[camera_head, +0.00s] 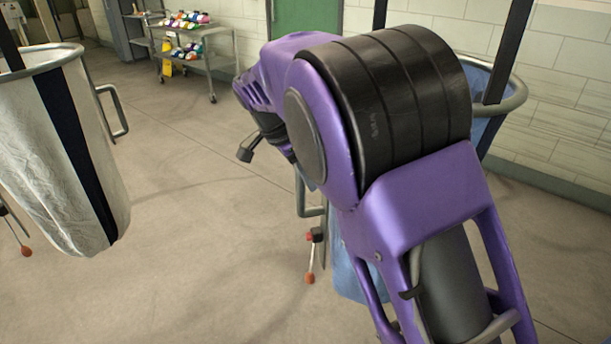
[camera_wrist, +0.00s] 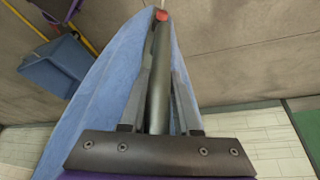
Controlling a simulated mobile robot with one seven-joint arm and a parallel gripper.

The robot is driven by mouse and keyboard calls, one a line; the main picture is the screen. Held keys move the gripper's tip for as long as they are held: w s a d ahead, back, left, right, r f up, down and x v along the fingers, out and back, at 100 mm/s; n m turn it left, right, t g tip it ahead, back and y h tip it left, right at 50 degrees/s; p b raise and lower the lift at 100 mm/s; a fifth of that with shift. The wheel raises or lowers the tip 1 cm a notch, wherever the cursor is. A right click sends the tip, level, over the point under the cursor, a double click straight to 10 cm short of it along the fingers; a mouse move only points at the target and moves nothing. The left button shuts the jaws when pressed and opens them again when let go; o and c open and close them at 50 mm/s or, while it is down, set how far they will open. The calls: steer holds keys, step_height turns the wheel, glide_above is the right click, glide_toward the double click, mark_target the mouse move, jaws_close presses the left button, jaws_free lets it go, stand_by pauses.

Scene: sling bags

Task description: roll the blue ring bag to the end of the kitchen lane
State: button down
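The blue ring bag is mostly behind my purple arm in the head view; its blue cloth (camera_head: 352,270) shows low down, and its grey top ring (camera_head: 512,95) shows at right on dark straps. Its grey handle (camera_head: 310,211) sticks out at the bag's left side, partly covered by my wrist. In the wrist view the blue cloth (camera_wrist: 105,95) lies right behind the handle bar (camera_wrist: 158,85). My gripper (camera_wrist: 161,78) has a finger on each side of this bar, close against it, and looks shut on it. The fingertips are hidden in the head view.
A white ring bag (camera_head: 62,150) with a dark stripe hangs at left, with its own handle (camera_head: 118,110). A cart (camera_head: 197,50) with colourful items stands at the back. Floor between the bags is clear.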

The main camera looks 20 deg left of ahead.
steer(key=c, duration=0.7)
jaws_free()
steer(key=shift+w+a+r, duration=0.15)
steer(key=shift+w+a, duration=0.3)
steer(key=shift+w, duration=0.15)
steer(key=shift+s+d, duration=0.1)
steer(key=shift+s, duration=0.05)
steer(key=p+v, duration=0.1)
steer(key=v, duration=0.7)
steer(key=p+v, duration=0.1)
steer(key=v, duration=0.8)
steer(key=shift+s, duration=0.25)
